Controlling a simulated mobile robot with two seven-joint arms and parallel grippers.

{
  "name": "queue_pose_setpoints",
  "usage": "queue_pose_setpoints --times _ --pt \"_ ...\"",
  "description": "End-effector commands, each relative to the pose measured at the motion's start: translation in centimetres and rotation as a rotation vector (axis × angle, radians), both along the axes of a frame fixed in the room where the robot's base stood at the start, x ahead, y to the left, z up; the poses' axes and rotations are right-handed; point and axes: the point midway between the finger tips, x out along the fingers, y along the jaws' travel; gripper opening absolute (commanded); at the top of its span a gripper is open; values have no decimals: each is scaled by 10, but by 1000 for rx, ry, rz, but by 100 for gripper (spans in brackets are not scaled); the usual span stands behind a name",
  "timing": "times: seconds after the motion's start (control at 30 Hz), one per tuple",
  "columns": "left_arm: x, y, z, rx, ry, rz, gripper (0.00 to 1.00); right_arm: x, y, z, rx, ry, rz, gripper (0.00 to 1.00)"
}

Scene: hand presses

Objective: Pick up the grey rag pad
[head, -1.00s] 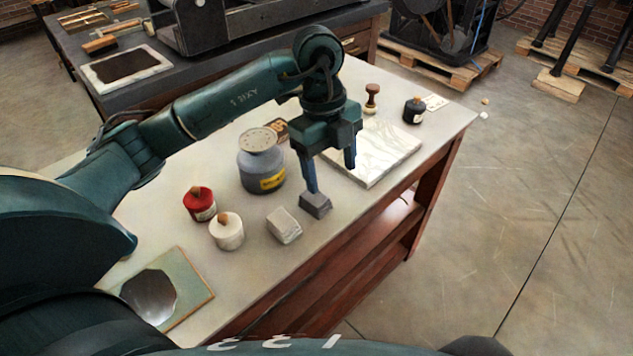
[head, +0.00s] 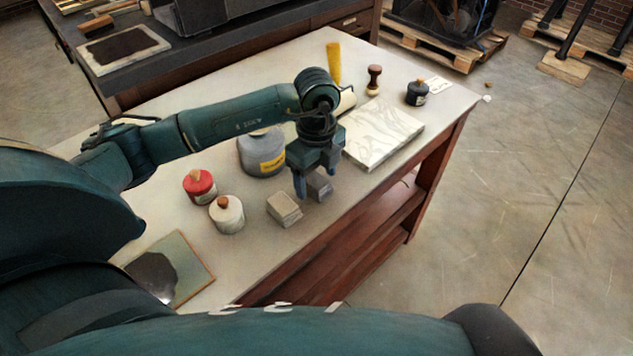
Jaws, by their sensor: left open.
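My right gripper is not in view.
A red-lidded jar (head: 200,187), a white jar (head: 227,215) and a large grey can (head: 262,153) stand left of the gripper. A marbled slab (head: 383,134), a wooden-handled stamp (head: 374,80) and a black jar (head: 417,93) are to the right. A glossy plate (head: 178,270) lies front left.

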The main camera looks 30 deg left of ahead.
Motion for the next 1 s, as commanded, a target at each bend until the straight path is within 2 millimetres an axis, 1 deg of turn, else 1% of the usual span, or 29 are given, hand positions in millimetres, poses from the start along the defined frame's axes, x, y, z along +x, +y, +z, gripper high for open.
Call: queue_pose_setpoints --times 0.03,0.1,0.37,0.9,0.97,1.0 --pt "0 0 -7 0 2 0 67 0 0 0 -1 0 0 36" --pt "0 0 -12 -1 0 -1 67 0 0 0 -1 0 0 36" --pt "0 0 -14 0 -1 -1 67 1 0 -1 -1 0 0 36" --pt "0 0 -14 -1 -1 -1 23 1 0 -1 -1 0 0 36" --pt "0 0 -14 -2 -2 -1 19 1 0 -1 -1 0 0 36" --pt "0 0 -14 -2 -2 -1 19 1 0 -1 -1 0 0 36"
